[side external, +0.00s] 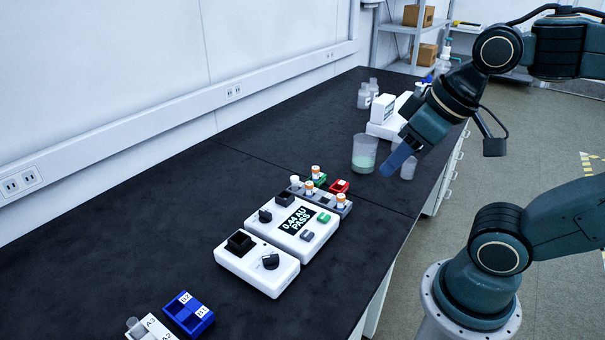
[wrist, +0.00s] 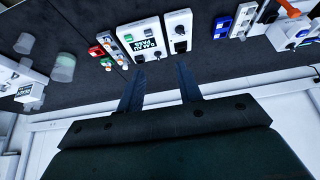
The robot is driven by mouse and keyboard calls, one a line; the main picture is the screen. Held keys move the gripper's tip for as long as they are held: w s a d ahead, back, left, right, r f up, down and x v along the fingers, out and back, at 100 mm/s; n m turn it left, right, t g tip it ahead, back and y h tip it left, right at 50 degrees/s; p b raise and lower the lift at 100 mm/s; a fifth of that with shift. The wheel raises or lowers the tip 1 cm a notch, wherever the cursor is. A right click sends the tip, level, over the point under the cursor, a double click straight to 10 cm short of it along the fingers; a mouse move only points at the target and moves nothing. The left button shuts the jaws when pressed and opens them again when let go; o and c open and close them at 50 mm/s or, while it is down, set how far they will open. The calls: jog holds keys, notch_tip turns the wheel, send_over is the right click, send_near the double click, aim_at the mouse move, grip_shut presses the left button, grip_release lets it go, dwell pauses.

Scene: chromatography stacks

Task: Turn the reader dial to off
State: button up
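The reader is a white box (side external: 254,220) on the dark bench in the side view, with a lit display (side external: 296,221) reading "0.44 AU PASS". A black dial (side external: 265,216) sits on its left part; its pointer is too small to read. The reader also shows near the top of the wrist view (wrist: 146,41). My gripper (side external: 398,158) is above the bench's right edge, behind and right of the reader, well apart from it. In the wrist view its two blue fingers (wrist: 156,76) are spread with nothing between them.
A second white box (side external: 258,274) with a black dial (side external: 270,261) stands beside the reader. A grey rack (side external: 327,204) with orange-capped vials is behind it. A beaker (side external: 364,153) stands near my gripper. The bench left of the reader is clear.

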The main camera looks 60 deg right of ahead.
jog(key=w, duration=0.1)
jog(key=g, duration=0.6)
send_over(264, 211)
notch_tip(264, 211, down, 16)
jog(key=shift+s, duration=0.1)
jog(key=shift+f, duration=0.1)
notch_tip(264, 211, down, 14)
jog(key=shift+r, duration=0.15)
jog(key=shift+c, duration=0.3)
